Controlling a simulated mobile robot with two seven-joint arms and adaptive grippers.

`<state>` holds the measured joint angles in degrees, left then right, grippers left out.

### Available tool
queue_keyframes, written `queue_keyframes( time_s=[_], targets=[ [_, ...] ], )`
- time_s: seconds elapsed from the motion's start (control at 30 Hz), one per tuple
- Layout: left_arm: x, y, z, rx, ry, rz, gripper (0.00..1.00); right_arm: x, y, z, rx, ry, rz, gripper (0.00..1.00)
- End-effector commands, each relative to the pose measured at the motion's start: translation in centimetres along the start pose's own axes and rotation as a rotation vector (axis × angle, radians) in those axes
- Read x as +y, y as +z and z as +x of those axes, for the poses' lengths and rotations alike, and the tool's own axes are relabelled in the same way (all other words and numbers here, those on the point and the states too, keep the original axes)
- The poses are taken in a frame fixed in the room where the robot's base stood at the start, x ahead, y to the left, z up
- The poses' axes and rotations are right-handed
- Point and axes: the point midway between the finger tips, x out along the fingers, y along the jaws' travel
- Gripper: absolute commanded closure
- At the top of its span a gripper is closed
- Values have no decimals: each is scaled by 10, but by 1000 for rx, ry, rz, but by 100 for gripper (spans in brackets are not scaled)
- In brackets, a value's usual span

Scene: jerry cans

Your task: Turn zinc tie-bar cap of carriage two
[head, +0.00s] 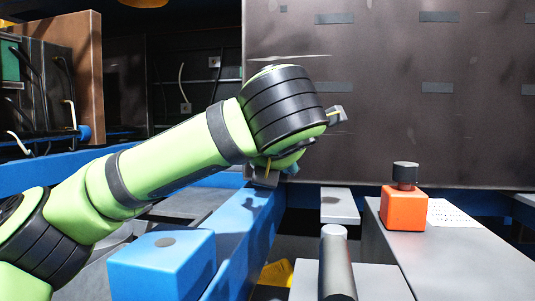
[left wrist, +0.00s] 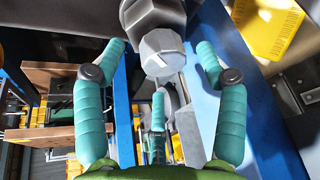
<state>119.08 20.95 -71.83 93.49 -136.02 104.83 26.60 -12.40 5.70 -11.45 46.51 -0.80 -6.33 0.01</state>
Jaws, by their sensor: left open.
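A grey faceted cap (left wrist: 165,52) with a white mark on its face sits at the end of a dark grey shaft in the left wrist view. I take it for the zinc tie-bar cap. My left gripper (left wrist: 161,47) is open, with one teal finger on each side of the cap and a visible gap on both sides. In the head view my green left arm reaches in from the left, and its wrist hides most of the gripper and the cap. I cannot tell which carriage this is. My right gripper is not in view.
In the head view an orange block with a dark knob (head: 403,211) stands on a grey ledge at right. A grey upright cylinder (head: 337,262) and a blue block (head: 163,265) are in front. A large dark panel (head: 400,90) stands behind. A yellow perforated plate (left wrist: 267,27) is upper right in the wrist view.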

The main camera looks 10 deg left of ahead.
Motion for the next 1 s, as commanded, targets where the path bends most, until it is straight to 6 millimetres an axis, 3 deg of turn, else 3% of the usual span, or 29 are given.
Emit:
queue_keyframes(
  time_s=[0.2,0.4,0.87,1.0],
  targets=[
    [0,1,-49,-6,1,1,28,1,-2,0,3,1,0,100],
    [1,1,-79,-5,2,1,28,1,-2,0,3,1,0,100],
    [0,1,-89,-2,-1,1,28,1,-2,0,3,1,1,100],
    [10,11,-92,33,-52,52,28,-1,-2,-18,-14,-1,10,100]
  ],
)
